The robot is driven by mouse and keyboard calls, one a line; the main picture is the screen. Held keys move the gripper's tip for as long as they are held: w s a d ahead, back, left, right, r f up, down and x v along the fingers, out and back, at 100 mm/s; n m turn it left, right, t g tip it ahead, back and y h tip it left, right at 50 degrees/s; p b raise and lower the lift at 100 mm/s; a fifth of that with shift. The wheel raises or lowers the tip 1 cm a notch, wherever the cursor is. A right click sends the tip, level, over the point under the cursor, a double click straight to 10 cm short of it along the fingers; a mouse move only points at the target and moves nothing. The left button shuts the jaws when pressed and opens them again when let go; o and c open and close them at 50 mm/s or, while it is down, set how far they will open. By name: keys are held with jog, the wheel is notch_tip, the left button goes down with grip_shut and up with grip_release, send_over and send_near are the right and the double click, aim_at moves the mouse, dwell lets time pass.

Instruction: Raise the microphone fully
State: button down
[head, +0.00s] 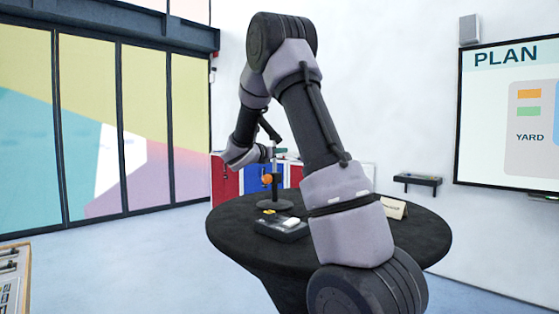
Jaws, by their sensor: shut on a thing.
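The microphone stand (274,186) is upright on the round black table (400,232), on a dark round base. It has a thin pole and an orange knob (267,179) partway up. My gripper (273,153) reaches in from the left at the upper part of the stand and is shut on the microphone. The fingers and the microphone's head are small and partly hidden, so the exact grip point and the pole's extension are hard to tell.
A dark box (281,229) with a white item on top sits in front of the stand. A small tan sign (394,208) stands at the table's right. Red and blue cabinets (225,180) are behind. A wall shelf (417,181) is at right.

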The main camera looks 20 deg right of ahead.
aim_at(266, 132)
notch_tip(266, 132, up, 9)
jog(key=shift+f, duration=0.2)
jog(key=c, duration=0.8)
grip_release()
jog(key=v, duration=1.1)
jog(key=shift+f, duration=0.1)
